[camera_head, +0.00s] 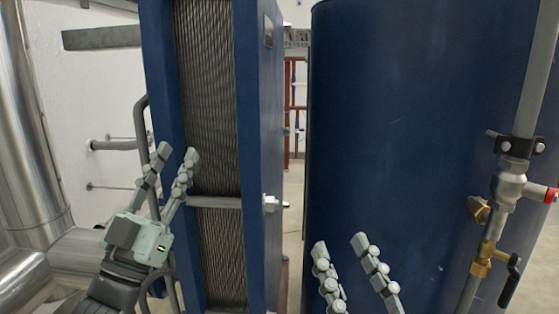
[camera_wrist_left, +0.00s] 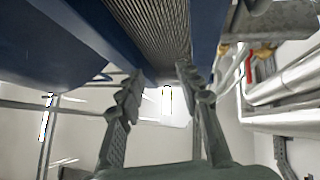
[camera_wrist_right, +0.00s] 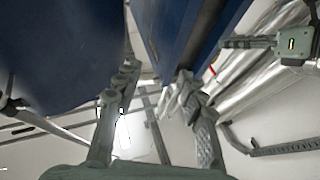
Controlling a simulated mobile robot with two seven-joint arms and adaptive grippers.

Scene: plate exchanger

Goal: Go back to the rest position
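My left gripper (camera_head: 176,158) is in front of the left side of the blue plate exchanger (camera_head: 259,150). Its two fingers are apart with nothing between them; they also show spread in the left wrist view (camera_wrist_left: 160,75). My right gripper (camera_head: 340,244) is lower, in front of the large blue tank (camera_head: 420,130). Its two fingers are apart and empty, and they also show spread in the right wrist view (camera_wrist_right: 157,78). The right gripper's base is below the head view's edge. The left gripper also shows in the right wrist view (camera_wrist_right: 290,43).
A vertical pipe with a red-handled valve (camera_head: 551,195) and a black lever (camera_head: 511,280) stands at the right. Shiny insulated pipes (camera_head: 25,130) fill the left side. A narrow gap with red pipes (camera_head: 294,110) behind lies between the exchanger and the tank.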

